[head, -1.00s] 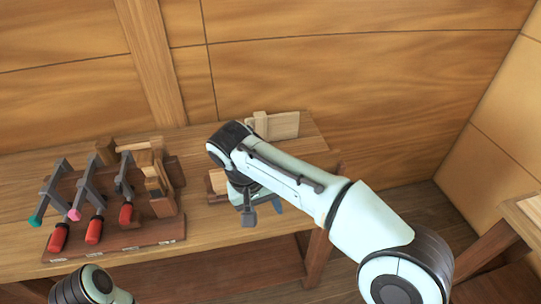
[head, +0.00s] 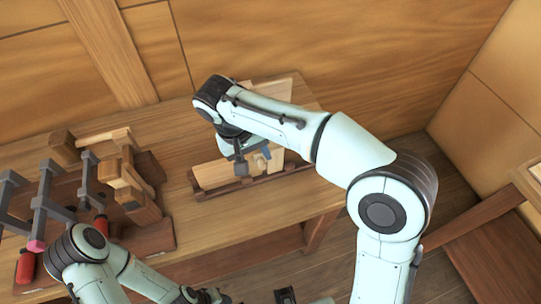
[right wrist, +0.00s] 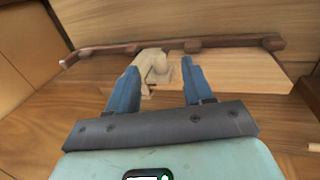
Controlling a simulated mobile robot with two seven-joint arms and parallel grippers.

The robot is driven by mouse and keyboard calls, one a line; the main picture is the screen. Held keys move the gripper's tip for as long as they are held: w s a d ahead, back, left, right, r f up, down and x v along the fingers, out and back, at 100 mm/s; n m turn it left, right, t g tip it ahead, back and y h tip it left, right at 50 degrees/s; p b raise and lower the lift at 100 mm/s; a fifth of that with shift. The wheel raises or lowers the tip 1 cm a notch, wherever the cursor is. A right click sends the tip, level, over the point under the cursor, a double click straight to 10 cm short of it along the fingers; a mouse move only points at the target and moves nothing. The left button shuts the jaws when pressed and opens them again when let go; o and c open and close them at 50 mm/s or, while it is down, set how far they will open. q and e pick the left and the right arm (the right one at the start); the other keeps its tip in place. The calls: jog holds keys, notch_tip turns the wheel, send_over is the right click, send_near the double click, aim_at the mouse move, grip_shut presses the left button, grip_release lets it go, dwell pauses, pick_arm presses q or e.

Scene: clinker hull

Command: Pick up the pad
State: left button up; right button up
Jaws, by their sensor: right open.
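A pale wooden piece with a rounded knob (right wrist: 155,66), which I take for the pad, stands against a long dark wooden rail in the right wrist view. In the head view it shows small (head: 262,158), just right of my gripper. My right gripper (head: 240,167) is open and empty above the bench. In the right wrist view its two blue fingers (right wrist: 156,84) point at the piece, one on each side of it in the picture. I cannot tell if they touch it.
Flat pale boards (right wrist: 238,70) lean by the dark rail (head: 265,182), close beside the pad. A rack of clamps (head: 45,195) and wooden blocks (head: 125,180) stand on the bench (head: 215,222) at the left. A plank wall (head: 330,50) rises behind.

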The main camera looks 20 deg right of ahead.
aim_at(262, 165)
jog(key=shift+x, duration=1.15)
jog(key=x, duration=0.4)
jog(key=shift+w+d+f+b, duration=0.2)
jog(key=shift+d+f+b, duration=0.05)
jog(key=shift+b, duration=0.1)
grip_shut()
